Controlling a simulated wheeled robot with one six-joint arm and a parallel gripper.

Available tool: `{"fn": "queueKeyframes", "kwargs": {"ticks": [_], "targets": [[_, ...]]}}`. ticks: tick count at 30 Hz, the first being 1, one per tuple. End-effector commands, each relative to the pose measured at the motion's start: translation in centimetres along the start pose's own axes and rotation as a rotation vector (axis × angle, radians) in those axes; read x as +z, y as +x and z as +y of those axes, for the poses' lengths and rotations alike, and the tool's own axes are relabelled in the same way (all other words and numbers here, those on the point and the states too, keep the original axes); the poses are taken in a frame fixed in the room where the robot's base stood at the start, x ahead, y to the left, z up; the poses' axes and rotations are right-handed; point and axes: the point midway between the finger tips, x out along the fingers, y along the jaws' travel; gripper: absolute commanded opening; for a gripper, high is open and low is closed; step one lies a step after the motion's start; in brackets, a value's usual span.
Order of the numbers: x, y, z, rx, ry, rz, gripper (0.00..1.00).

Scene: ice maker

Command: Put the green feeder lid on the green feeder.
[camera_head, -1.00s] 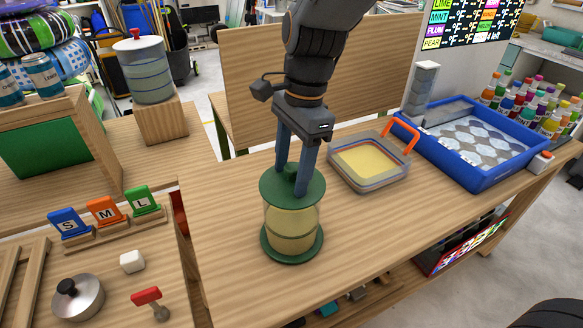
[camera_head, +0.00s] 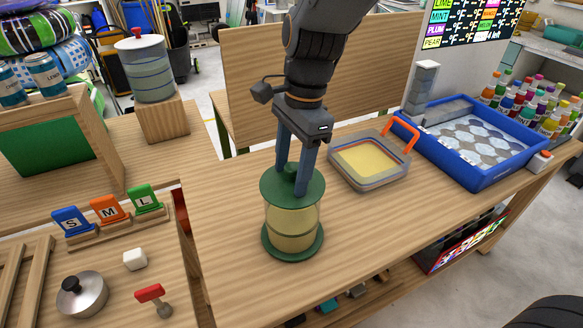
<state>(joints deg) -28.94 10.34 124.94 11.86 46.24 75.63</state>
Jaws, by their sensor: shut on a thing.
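The green feeder (camera_head: 291,217) stands upright on the wooden table, a clear cylinder with yellowish contents and a green base. The green feeder lid (camera_head: 276,190) is at the feeder's top, level and lined up with it. From this view I cannot tell whether it is fully seated. My gripper (camera_head: 296,178) points down from above, its two blue fingers shut on the lid's green knob. The fingers partly hide the knob.
A square container (camera_head: 368,182) with yellow contents and an orange handle stands right of the feeder. A blue tray (camera_head: 473,183) is further right. Table in front of the feeder is clear.

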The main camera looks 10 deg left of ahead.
Motion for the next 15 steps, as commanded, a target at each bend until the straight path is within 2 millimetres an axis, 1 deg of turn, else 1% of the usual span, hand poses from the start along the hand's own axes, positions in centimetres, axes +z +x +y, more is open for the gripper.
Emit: {"fn": "queueKeyframes", "kwargs": {"ticks": [15], "targets": [[-0.14, 0.94, 0.01, 0.001, 0.000, 0.000, 0.33]]}}
